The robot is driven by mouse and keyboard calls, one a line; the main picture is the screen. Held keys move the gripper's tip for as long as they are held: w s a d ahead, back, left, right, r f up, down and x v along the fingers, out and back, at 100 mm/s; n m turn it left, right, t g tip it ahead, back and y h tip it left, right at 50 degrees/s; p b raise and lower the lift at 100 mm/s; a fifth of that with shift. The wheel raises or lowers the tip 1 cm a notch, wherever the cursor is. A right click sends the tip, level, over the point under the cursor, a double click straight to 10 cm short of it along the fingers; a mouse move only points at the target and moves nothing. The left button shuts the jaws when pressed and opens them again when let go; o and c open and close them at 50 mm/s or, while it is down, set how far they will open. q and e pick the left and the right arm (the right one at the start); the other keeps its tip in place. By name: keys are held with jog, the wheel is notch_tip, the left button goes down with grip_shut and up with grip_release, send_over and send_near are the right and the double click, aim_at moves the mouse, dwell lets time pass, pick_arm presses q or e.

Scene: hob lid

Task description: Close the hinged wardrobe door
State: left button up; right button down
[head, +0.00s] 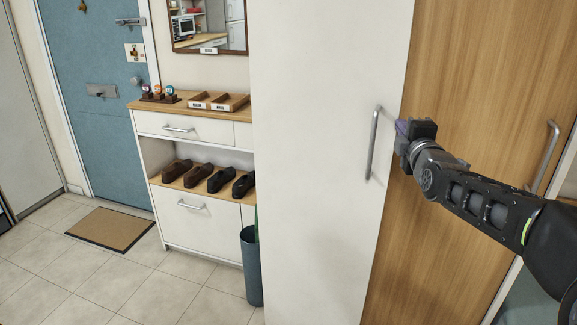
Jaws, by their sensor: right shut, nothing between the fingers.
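A tall white door panel (318,160) with a vertical metal bar handle (372,145) near its right edge fills the middle of the head view. To its right is a wood-grain door (470,70), with its own bar handle (545,155) near its right side. I cannot tell how far either door stands open. My right gripper (402,127) is shut and empty, just right of the white panel's handle and edge, in front of the wood-grain surface. Whether it touches either is unclear. My right forearm covers part of the wood-grain door. My left gripper is not in view.
A shoe cabinet (183,122) with several dark shoes stands left of the white panel. A grey-blue bin (251,270) stands on the floor between them. A doormat (110,229) lies before the blue door (100,90). The tiled floor at front left is clear.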

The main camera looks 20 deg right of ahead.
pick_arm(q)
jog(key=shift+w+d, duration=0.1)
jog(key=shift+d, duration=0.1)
pick_arm(e)
jog(key=shift+w+d, duration=0.1)
jog(key=shift+w, duration=0.05)
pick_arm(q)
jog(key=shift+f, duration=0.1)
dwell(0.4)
